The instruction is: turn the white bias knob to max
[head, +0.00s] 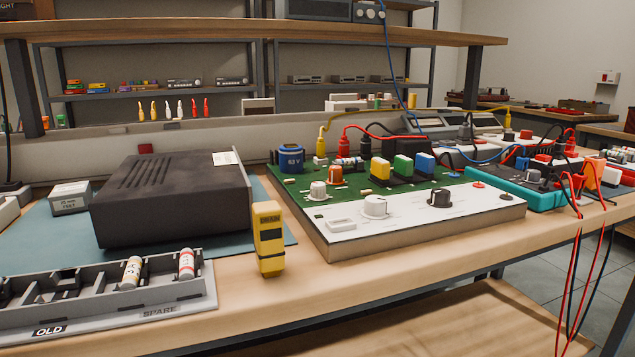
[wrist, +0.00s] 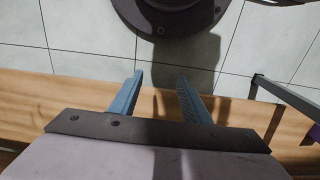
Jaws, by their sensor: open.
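A white knob (head: 375,206) stands on the white front panel (head: 480,207) of the green circuit board (head: 300,200). A smaller white knob (head: 318,190) sits on the green part, left of it. I cannot read which one is labelled bias, nor where either pointer is set. My gripper (wrist: 160,76) shows only in the wrist view. Its two blue-grey fingers are apart with nothing between them, above the bench edge and tiled floor, with no knob in that view.
A black amplifier case (head: 165,195) stands left of the board. Cables rise behind the board and hang at the right. Bench front is clear below the board.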

